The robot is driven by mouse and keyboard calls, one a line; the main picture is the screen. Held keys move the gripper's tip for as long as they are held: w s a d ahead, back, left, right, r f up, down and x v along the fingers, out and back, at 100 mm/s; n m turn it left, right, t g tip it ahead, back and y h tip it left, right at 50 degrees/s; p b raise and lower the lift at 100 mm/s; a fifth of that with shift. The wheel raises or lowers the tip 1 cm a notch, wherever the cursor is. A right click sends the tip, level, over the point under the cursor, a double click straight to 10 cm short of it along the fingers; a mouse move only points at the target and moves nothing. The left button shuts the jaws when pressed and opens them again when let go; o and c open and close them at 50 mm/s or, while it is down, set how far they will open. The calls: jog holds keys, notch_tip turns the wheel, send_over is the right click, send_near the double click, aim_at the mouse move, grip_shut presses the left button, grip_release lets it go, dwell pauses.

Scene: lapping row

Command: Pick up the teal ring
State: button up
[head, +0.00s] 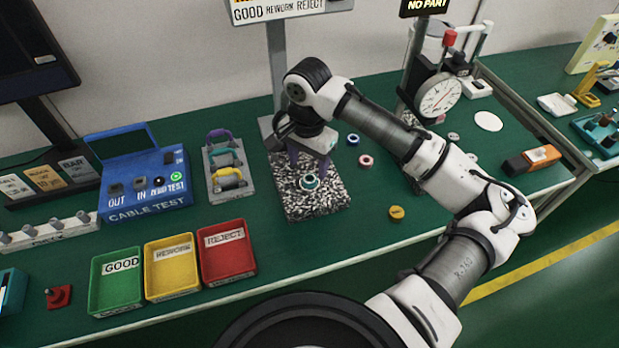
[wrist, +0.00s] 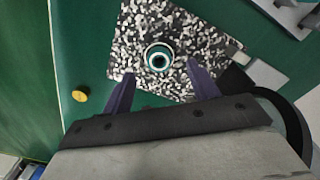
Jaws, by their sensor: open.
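The teal ring (head: 309,182) lies on a black-and-white speckled plate (head: 328,201) on the green bench. It has a pale band and a dark centre, and in the wrist view the ring (wrist: 158,58) shows near the plate's middle. My gripper (head: 308,165) is above the plate in the head view, its purple fingers pointing down. In the wrist view my gripper (wrist: 161,84) is open and empty, with the ring between and beyond the fingertips. I cannot tell the exact height of the fingertips above the ring.
A blue ring (head: 353,139), a red-pink ring (head: 366,160) and a yellow disc (head: 397,212) lie right of the plate. A dial gauge stand (head: 440,96) rises behind them. Green (head: 117,283), yellow (head: 172,267) and red (head: 227,252) trays stand front left. A blue cable tester (head: 146,187) stands behind them.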

aim_at(310, 173)
jog(key=shift+w+d+f+p, duration=0.1)
jog(key=shift+f+p, duration=0.15)
jog(key=shift+f, duration=0.9)
jog(key=shift+d+f+p, duration=0.1)
jog(key=shift+f+p, duration=0.15)
jog(key=shift+f, duration=0.9)
jog(key=c, duration=1.1)
jog(key=shift+c, duration=0.2)
jog(key=shift+r, duration=0.15)
notch_tip(310, 173, up, 20)
jog(key=b, duration=0.2)
